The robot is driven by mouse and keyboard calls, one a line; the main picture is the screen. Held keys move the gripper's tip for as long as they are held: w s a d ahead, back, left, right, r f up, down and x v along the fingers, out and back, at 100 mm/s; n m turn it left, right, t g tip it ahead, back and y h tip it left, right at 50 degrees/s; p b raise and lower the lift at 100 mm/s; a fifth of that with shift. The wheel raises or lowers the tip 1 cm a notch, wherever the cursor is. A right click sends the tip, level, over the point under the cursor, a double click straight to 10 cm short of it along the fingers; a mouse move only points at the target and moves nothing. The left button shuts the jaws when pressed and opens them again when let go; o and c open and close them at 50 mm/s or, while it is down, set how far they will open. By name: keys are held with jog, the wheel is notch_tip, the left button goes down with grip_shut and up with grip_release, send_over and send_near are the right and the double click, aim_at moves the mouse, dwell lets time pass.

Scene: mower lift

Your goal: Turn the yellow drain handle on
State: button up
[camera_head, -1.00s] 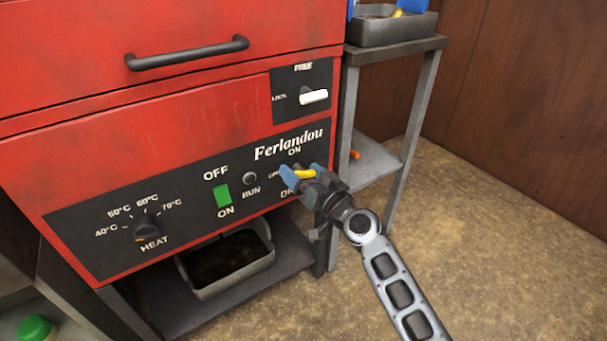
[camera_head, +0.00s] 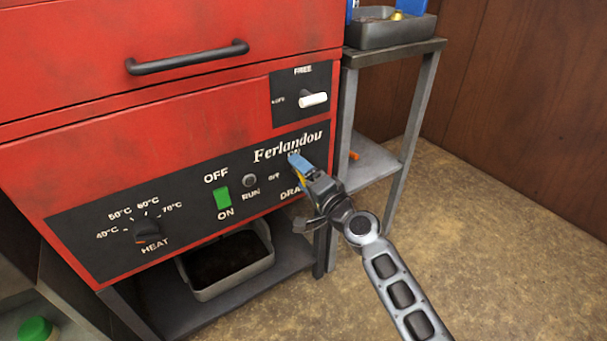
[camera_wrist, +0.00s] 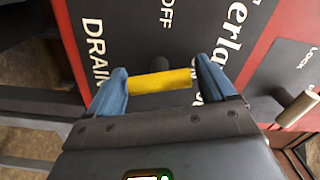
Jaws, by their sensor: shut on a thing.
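The yellow drain handle (camera_wrist: 160,81) shows in the wrist view between the two blue fingers of my gripper (camera_wrist: 160,88), one finger at each end. My gripper is shut on it. The handle's length runs along the line from the DRAIN label to the ON label, across the direction of OFF. In the head view, my gripper (camera_head: 297,170) is at the lower right of the black control panel (camera_head: 75,235), just below the ON label. There it hides most of the handle and part of the DRAIN label.
The red machine carries a heat knob (camera_head: 147,232), a green switch (camera_head: 222,197) and a white lock lever (camera_head: 312,99). A grey tray (camera_head: 235,285) sits on the shelf below. A metal side table (camera_head: 395,50) stands close at right, with open floor beyond.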

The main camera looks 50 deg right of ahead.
jog(key=shift+s+f+m, duration=0.1)
jog(key=shift+m, duration=1.5)
jog(key=o, duration=0.9)
jog(key=shift+v, duration=3.9)
